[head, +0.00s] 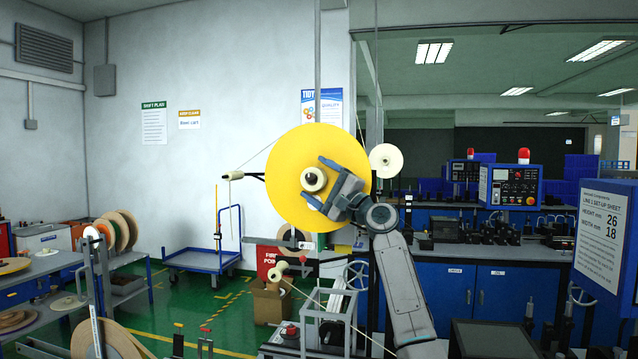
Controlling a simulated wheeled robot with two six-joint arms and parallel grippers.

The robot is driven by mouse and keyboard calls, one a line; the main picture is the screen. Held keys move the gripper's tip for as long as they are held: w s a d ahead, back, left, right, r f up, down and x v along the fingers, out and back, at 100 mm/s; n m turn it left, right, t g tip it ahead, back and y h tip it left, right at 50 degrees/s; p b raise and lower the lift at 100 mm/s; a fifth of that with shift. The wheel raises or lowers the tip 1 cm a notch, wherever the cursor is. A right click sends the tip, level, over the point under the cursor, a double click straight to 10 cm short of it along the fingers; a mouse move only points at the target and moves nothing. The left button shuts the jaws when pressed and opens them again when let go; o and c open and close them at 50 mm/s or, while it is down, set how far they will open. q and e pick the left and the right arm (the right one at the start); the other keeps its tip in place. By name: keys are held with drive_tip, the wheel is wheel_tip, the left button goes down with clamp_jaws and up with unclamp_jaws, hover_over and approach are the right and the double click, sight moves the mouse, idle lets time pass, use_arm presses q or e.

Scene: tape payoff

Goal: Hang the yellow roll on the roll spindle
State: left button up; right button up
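The large yellow roll (288,152) stands upright at the centre of the head view, its flat face towards me. A round cream hub or spindle end (313,179) shows at its middle. My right gripper (314,180) is in front of the roll's face. Its two fingers are spread apart, one above and one below the cream hub, with no clear grip on it. The roll hides whatever is behind it, so I cannot tell how far it sits on the spindle. My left gripper is not in view.
A machine frame (316,325) with small cream rollers stands below the roll. A cream reel (386,160) is just right of it. A blue cart (200,260) stands on the green floor at left. A table (40,275) with discs is at far left. Blue cabinets (487,300) stand at right.

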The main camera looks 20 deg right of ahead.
drive_tip(key=shift+s+d+f, duration=0.1)
drive_tip(key=shift+s+f, duration=0.05)
drive_tip(key=shift+f, duration=0.15)
drive_tip(key=b+v, duration=0.5)
drive_tip(key=v, duration=0.5)
drive_tip(key=shift+s, duration=0.25)
drive_tip(key=shift+d+r, duration=0.1)
drive_tip(key=shift+r, duration=0.1)
drive_tip(key=shift+f, duration=0.1)
